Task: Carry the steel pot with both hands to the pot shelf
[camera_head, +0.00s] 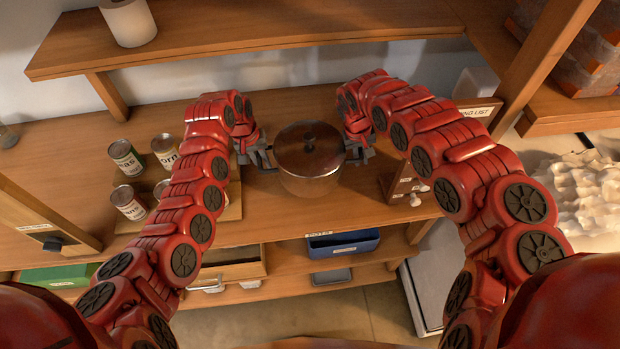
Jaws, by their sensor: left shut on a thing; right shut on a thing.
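The steel pot (309,172) has a lid with a dark knob and sits between my two grippers at the middle of the wooden shelf (290,221). My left gripper (262,156) is shut on the pot's left handle. My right gripper (358,154) is shut on the pot's right handle. The pot looks upright. I cannot tell whether its base touches the shelf board or is slightly above it. The handles are mostly hidden by the gripper fingers.
Several labelled cans (126,158) stand on a board left of the pot, close to my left arm. A small wooden holder (400,181) stands at the right. An upper shelf (250,40) runs behind. A blue bin (342,243) and a green bin (58,276) are below.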

